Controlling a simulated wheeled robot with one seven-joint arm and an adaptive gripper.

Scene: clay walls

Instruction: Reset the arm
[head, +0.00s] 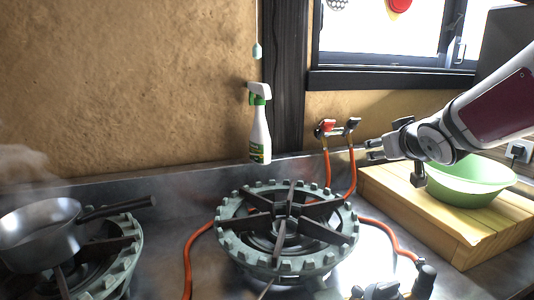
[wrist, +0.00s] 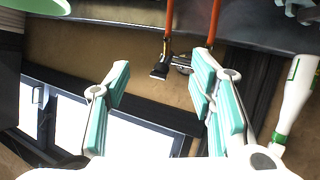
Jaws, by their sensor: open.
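My gripper (head: 374,149) is at the right in the head view, raised in front of the wall and near the green bowl (head: 462,184). In the wrist view my gripper (wrist: 160,95) has its two teal-padded fingers spread apart with nothing between them. My arm comes in from the right edge in the head view. The green bowl sits on a wooden board (head: 413,214), partly behind my arm; a green edge, seemingly the bowl, shows in the wrist view's upper left corner.
A spray bottle (head: 259,130) stands against the wall. A green gas burner (head: 287,262) is in the middle, with orange hoses (head: 188,262) around it. A grey pan (head: 40,235) sits on a left burner. A window (head: 385,35) is above; gas taps (head: 338,127) are on the wall.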

